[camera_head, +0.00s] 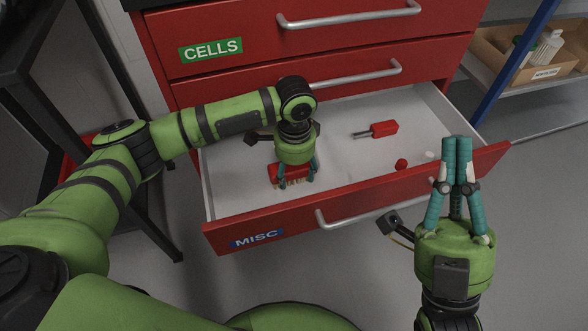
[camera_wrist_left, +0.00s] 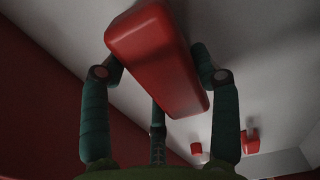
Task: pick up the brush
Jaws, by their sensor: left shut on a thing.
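The brush (camera_head: 288,179) has a red back and pale bristles and is at the left side of the open drawer. My left gripper (camera_head: 297,178) reaches down into the drawer and is shut on it. In the left wrist view, the brush's red block (camera_wrist_left: 155,55) sits between the fingers of my left gripper (camera_wrist_left: 158,80). Whether it touches the drawer floor I cannot tell. My right gripper (camera_head: 458,145) points up in front of the drawer's right end, its fingers close together with nothing visible between them.
The open drawer (camera_head: 222,190), labelled MISC, also holds a red-handled tool (camera_head: 383,129), a small red piece (camera_head: 401,164) and a white piece (camera_head: 429,155). Closed red drawers (camera_head: 240,45) stand above it. A shelf with a cardboard box (camera_head: 500,62) is at the right.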

